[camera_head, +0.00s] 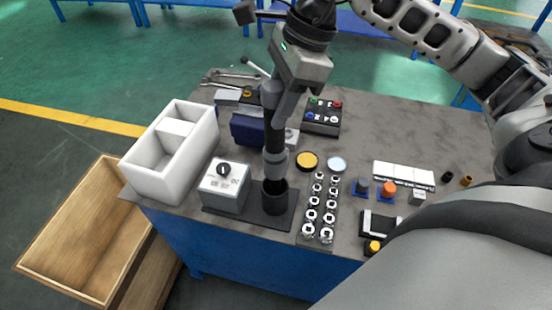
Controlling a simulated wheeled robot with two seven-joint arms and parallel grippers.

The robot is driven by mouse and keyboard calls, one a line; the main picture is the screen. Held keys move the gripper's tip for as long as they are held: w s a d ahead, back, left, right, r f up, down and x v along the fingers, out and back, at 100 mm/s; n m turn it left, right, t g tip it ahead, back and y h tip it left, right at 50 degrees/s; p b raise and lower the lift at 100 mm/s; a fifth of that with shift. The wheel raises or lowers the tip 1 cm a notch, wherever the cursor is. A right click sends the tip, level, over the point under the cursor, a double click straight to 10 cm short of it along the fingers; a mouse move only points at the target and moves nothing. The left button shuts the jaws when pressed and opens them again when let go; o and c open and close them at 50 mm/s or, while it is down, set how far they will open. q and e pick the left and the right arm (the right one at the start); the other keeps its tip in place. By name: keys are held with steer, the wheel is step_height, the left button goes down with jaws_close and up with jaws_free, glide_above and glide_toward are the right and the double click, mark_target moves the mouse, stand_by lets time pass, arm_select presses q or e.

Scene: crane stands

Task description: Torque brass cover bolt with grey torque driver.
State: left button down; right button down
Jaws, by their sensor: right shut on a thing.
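The grey torque driver (274,162) stands upright in the middle of the table, with a black shaft and grey collars. Its lower end is at the mouth of a black cylindrical holder (274,200) on a dark plate; how deep it sits is hidden. My right gripper (278,98) comes down from above and is shut on the upper part of the driver. A small brass bolt head (247,93) shows on a grey block (228,98) at the back left, apart from the driver. My left gripper is not in view.
A white divided bin (163,184) stands at the left edge. A grey box with a black knob (225,188) is beside the holder. A socket rail (309,215), a button box (322,117) and small parts lie to the right. The back right tabletop is clear.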

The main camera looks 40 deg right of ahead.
mark_target(278, 85)
steer(key=shift+r+p, duration=1.05)
steer(key=shift+r, duration=0.65)
stand_by(1.2)
